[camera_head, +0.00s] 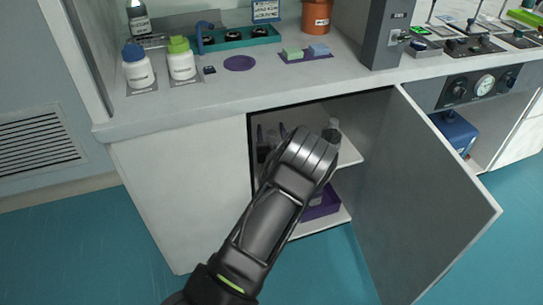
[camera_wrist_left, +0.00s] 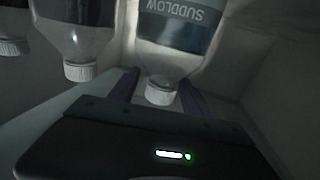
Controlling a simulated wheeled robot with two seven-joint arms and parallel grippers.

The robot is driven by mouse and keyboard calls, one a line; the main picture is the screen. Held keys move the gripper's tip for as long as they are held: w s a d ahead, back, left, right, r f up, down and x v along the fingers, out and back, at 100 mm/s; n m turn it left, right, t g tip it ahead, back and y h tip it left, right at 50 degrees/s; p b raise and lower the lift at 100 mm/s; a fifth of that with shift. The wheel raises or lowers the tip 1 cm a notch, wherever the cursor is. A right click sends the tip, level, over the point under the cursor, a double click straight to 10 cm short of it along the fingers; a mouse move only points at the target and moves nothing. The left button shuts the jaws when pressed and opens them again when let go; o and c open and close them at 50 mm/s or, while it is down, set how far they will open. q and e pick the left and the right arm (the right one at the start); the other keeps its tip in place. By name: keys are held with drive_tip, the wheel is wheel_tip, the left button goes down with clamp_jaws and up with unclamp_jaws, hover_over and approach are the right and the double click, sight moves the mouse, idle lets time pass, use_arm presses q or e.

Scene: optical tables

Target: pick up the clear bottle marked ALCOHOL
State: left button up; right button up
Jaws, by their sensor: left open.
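My left arm reaches into the open cabinet in the head view, and its wrist hides much of the shelf. In the left wrist view my left gripper (camera_wrist_left: 160,82) is open, its two dark purple fingers on either side of the neck and white cap of a clear bottle (camera_wrist_left: 172,62). This bottle's dark label appears upside down in that view; I cannot clearly read ALCOHOL on it. A second clear bottle (camera_wrist_left: 77,45) with a white cap stands beside it, and part of another (camera_wrist_left: 12,45) shows at the left edge. My right gripper is not in view.
The cabinet door (camera_head: 425,190) stands open to the right. A purple bin (camera_head: 322,205) sits on the lower shelf. The worktop (camera_head: 215,88) above carries two white bottles (camera_head: 138,70) (camera_head: 181,62) and other items. A blue container (camera_head: 454,131) is at the right.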

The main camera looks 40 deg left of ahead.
use_arm(q)
drive_tip(key=shift+w+a+f, duration=0.1)
drive_tip(key=shift+w+a, duration=0.35)
drive_tip(key=shift+c, duration=0.5)
clamp_jaws()
idle(1.0)
